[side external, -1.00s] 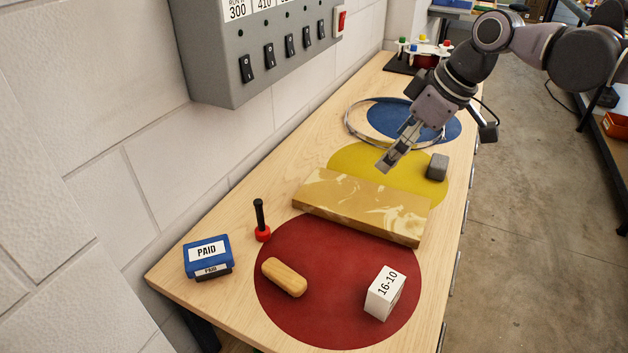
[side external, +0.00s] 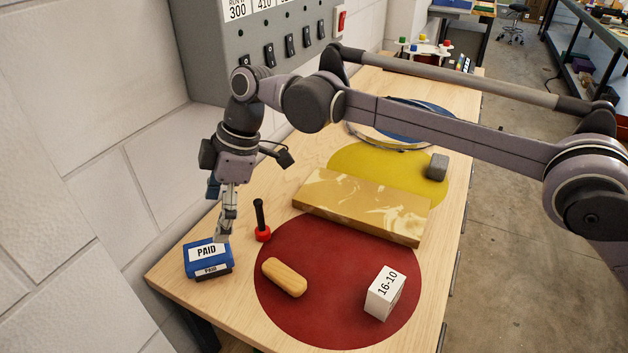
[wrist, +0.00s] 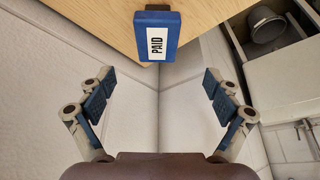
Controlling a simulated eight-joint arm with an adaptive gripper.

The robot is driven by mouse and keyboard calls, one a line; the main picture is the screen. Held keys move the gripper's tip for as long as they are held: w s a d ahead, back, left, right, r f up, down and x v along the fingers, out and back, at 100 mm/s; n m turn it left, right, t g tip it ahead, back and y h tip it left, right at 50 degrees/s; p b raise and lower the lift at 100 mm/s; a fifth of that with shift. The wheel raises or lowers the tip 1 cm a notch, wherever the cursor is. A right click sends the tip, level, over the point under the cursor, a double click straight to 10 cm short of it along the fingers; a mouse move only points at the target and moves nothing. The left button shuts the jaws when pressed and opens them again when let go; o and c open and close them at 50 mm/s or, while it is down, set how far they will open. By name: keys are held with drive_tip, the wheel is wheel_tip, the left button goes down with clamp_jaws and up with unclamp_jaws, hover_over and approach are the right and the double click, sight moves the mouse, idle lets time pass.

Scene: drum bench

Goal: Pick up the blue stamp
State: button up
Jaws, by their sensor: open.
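The blue stamp (side external: 205,252) sits on the wooden bench near its front left corner, with a white PAID label on top and a smaller one on its side. In the wrist view the blue stamp (wrist: 157,36) is at the top centre, beyond the fingertips. My gripper (side external: 222,238) points down just above and behind the stamp's right side. In the wrist view my gripper (wrist: 158,92) is open with its fingers wide apart and nothing between them. Whether a fingertip touches the stamp cannot be told from the side view.
A black-handled red stamp (side external: 262,222) stands just right of my gripper. A wooden block (side external: 284,277) and a white 16-10 box (side external: 385,293) rest on the red disc (side external: 330,325). A yellowish slab (side external: 362,204) lies behind. The wall and grey switch box (side external: 225,60) are close on the left.

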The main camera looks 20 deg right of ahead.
sight(208, 251)
drive_tip(key=x, duration=0.5)
drive_tip(key=shift+f, duration=0.1)
drive_tip(key=shift+w+x, duration=0.1)
drive_tip(key=shift+x, duration=1.25)
drive_tip(key=shift+w+x, duration=0.15)
drive_tip(key=shift+x, duration=1.2)
drive_tip(key=shift+d, duration=0.2)
drive_tip(key=c, duration=1.4)
